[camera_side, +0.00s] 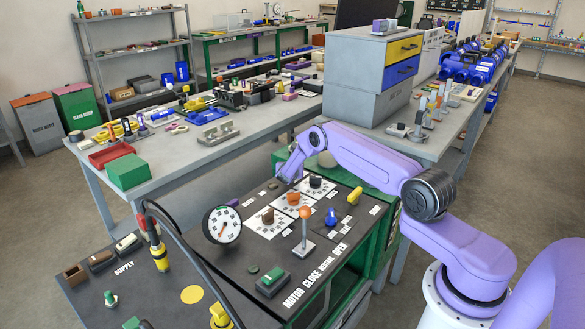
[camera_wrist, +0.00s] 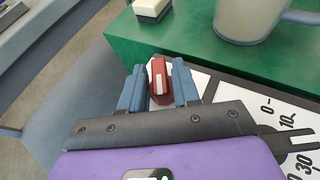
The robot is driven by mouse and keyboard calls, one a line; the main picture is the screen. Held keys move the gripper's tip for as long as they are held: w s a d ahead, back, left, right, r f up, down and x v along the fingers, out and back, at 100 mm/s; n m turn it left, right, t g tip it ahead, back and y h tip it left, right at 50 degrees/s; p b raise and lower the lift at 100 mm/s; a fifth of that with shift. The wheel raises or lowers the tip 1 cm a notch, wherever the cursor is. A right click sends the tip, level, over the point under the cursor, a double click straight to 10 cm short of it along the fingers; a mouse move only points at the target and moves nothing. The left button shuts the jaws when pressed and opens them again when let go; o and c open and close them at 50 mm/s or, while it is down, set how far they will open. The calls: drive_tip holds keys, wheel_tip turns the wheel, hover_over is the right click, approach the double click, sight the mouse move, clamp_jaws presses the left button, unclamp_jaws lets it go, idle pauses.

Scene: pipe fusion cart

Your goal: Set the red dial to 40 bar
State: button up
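The red dial (camera_wrist: 158,94) shows in the wrist view as a narrow upright knob with a white mark along its top. A white card shows behind it; its numbers cannot be read. My gripper (camera_wrist: 160,85) has its two blue-grey fingers on either side of the dial. Slim gaps seem to show between the fingers and the knob. In the side view my gripper (camera_side: 289,174) is low at the far edge of the panel (camera_side: 225,275). I cannot make out the red dial there.
In the wrist view a scale card (camera_wrist: 279,113) with 0, 10 and 30 lies right of my gripper. A mug (camera_wrist: 252,18) and a pale block (camera_wrist: 152,9) stand on the green ledge behind. Orange (camera_side: 293,198) and brown (camera_side: 268,216) dials and a lever (camera_side: 305,225) stand nearby.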

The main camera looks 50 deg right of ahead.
clamp_jaws()
drive_tip(key=shift+d+n+t, duration=0.1)
drive_tip(key=shift+n+t, duration=0.2)
drive_tip(key=shift+n+t+y, duration=0.4)
drive_tip(key=shift+y, duration=0.1)
drive_tip(key=shift+o, duration=1.8)
unclamp_jaws()
drive_tip(key=v, duration=1.7)
drive_tip(key=shift+s+r, duration=0.2)
drive_tip(key=shift+s, duration=0.05)
